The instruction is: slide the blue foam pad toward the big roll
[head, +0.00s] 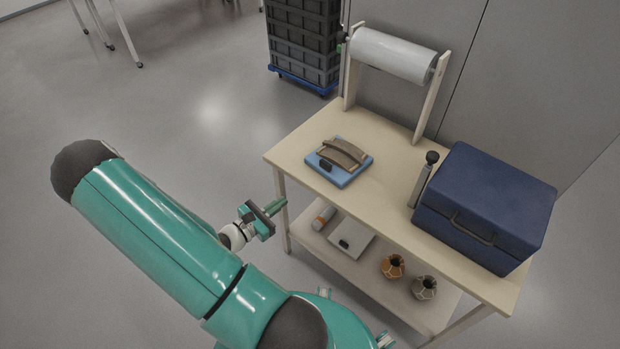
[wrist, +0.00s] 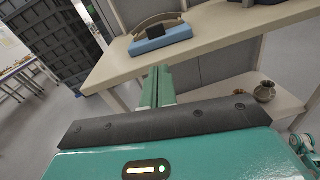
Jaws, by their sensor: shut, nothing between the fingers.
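The blue foam pad (head: 339,169) lies flat on the left part of the tabletop in the head view. A curved tan sherd (head: 342,152) and a small dark block (head: 325,165) rest on it. The big white roll (head: 394,54) hangs in a wooden stand at the table's back edge. My gripper (head: 277,206) is shut and empty, off the table's front left corner and apart from the pad. In the wrist view, my gripper (wrist: 158,88) points up at the table edge, with the pad (wrist: 160,38) beyond its fingertips.
A blue case (head: 485,205) stands at the table's right, with a dark-knobbed upright tool (head: 424,178) beside it. The lower shelf (head: 375,270) holds two small pots, a white box and a cylinder. Stacked dark crates (head: 303,40) stand behind. Tabletop between pad and roll looks clear.

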